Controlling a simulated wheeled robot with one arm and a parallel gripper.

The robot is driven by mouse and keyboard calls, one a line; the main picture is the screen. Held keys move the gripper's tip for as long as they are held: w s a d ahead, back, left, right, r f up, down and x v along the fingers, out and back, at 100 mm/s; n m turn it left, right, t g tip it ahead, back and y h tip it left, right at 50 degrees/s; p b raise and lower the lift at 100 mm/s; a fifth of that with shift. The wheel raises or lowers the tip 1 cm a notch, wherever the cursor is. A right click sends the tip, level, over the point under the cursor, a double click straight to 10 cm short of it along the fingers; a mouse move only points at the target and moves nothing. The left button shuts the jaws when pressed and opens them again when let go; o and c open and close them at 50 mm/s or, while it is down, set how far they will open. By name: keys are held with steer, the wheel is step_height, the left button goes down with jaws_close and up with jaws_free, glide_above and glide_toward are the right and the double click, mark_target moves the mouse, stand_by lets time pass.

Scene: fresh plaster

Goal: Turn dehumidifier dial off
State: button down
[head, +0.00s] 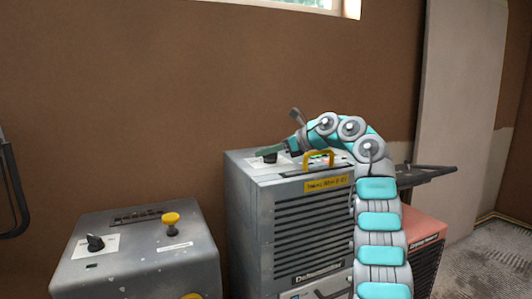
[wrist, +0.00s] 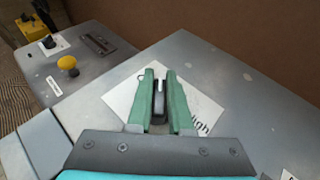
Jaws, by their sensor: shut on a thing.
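The dehumidifier (head: 309,225) is a grey cabinet with a slatted front, a yellow handle and a yellow label. Its black dial (wrist: 159,103) sits on a white printed plate (wrist: 122,101) on the top panel, with a pale pointer line on its upper face. My gripper (wrist: 160,80) has green fingers, one on each side of the dial, shut on it. In the head view my arm reaches over from the right, and the gripper (head: 268,153) is low at the top's left part. The plate's lettering is partly hidden by the fingers; "high" shows at right.
A second grey machine (head: 140,262) stands at the left, with its own black knob (head: 95,242) and a yellow mushroom button (head: 171,219). The dehumidifier's yellow handle (head: 319,157) rises beside my arm. A reddish unit (head: 425,229) stands at the right. A brown wall is behind.

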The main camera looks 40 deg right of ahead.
steer(key=shift+s+n+y, duration=0.1)
steer(key=shift+n+y, duration=0.4)
steer(key=shift+y, duration=0.1)
stand_by(0.4)
steer(key=c, duration=0.8)
jaws_free()
steer(key=shift+g, duration=0.3)
steer(key=shift+r, duration=0.1)
